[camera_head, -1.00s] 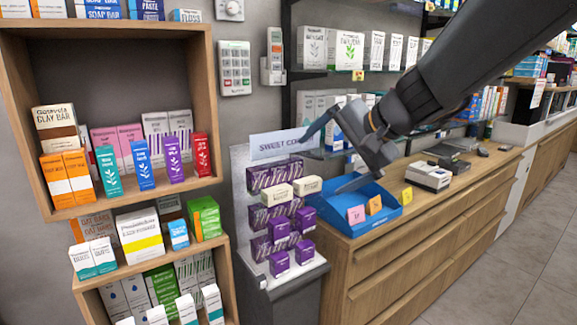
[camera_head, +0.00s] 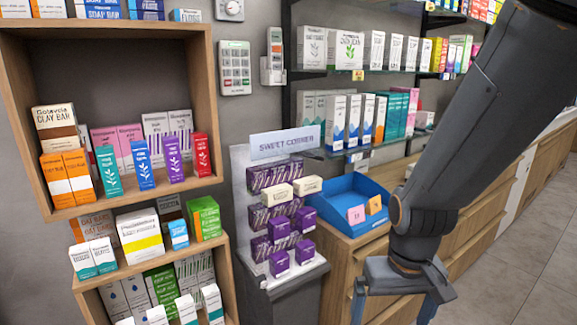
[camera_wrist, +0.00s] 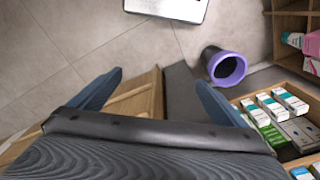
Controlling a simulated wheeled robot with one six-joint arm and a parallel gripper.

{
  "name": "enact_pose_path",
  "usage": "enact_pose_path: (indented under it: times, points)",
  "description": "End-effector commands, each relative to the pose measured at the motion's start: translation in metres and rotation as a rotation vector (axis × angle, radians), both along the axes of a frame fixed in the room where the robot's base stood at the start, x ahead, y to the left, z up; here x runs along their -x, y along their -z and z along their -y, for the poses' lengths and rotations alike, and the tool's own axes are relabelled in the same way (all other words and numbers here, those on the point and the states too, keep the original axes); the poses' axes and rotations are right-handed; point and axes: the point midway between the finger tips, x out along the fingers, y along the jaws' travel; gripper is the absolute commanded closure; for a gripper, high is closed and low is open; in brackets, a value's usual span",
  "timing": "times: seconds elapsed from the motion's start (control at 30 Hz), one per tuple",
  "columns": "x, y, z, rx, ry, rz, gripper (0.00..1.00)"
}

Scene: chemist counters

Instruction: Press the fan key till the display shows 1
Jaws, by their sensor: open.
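A white wall keypad (camera_head: 235,68) with rows of keys hangs right of the upper wooden shelf in the head view. A slim white handset-like unit (camera_head: 273,58) with a small dark screen is mounted to its right. A white dial unit (camera_head: 230,9) is above, cut by the top edge. The fan key's label and any displayed digit are too small to read. My gripper (camera_head: 396,306) is low at the right, pointing down, well away from these units. Its open fingers also show in the wrist view (camera_wrist: 160,82), with nothing between them; none of the wall units shows there.
A wooden shelf of boxes (camera_head: 205,100) stands left of the keypad. Below the wall units is the purple sweet display (camera_head: 282,145). A blue tray (camera_head: 345,188) sits on the wooden counter. The wrist view shows floor and a purple-rimmed bin (camera_wrist: 228,68).

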Motion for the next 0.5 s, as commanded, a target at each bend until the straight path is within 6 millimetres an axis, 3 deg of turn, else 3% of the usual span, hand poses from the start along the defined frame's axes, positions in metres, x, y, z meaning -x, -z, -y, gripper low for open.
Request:
enact_pose_path:
  times: [0.07, 0.5]
  points:
    - [-0.0002, -0.0001, 0.0, 0.0, 0.0, 0.0, 0.19]
    - [-0.0005, -0.0003, -0.0001, -0.001, 0.001, 0.001, 0.93]
